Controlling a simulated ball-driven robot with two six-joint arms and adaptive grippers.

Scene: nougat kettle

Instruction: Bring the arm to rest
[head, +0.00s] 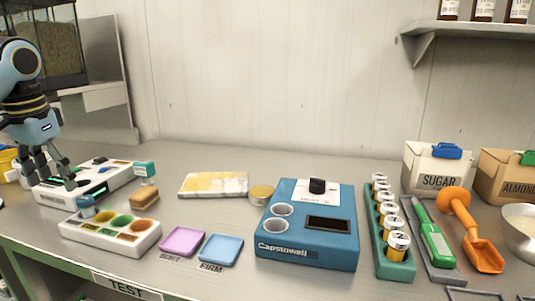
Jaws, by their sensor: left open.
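My left gripper (54,172) hangs down at the far left of the head view, at the end of my blue and black arm. Its fingers are spread apart with nothing seen between them. The fingers are over or just in front of a white device (85,182) with dark slots and small green lights; I cannot tell whether they touch it. My right gripper is not in the head view.
Near the gripper are a white tray with coloured wells (110,246), purple (182,241) and blue (221,249) dishes and a blue Capstowell machine (307,240). A green rack (393,267), orange scoop (484,255) and sugar box (437,170) stand right.

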